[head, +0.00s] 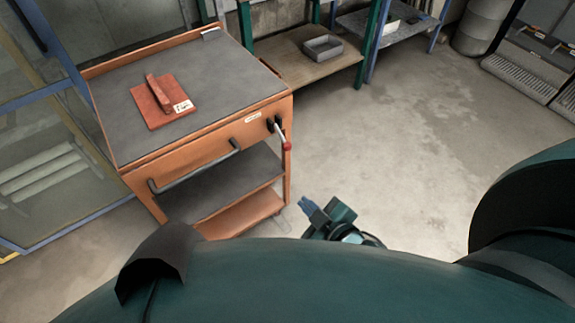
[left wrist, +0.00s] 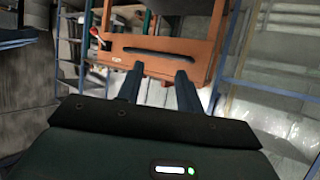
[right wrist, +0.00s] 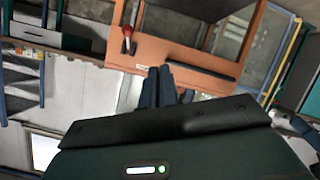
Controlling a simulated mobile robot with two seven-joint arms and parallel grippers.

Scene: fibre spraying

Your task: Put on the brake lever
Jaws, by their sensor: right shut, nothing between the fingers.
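The brake lever (head: 282,136) is a thin metal rod with a red knob, on the right end of the orange cart's (head: 220,134) front, beside black fittings. It slants down to the right. Its red knob also shows in the right wrist view (right wrist: 127,32). My right gripper (head: 306,205) is below and to the right of the cart in the head view, apart from the lever. Its fingers (right wrist: 158,88) are together and empty. My left gripper (left wrist: 157,86) shows only in its wrist view; its fingers are apart with nothing between them, facing the cart's front.
A red plate with a bar (head: 160,101) lies on the cart's grey top. A grey bar handle (head: 195,167) runs along its front. A shelf with a grey tray (head: 322,48) stands behind. A blue-framed glass panel is at left. The floor (head: 410,140) at right is clear.

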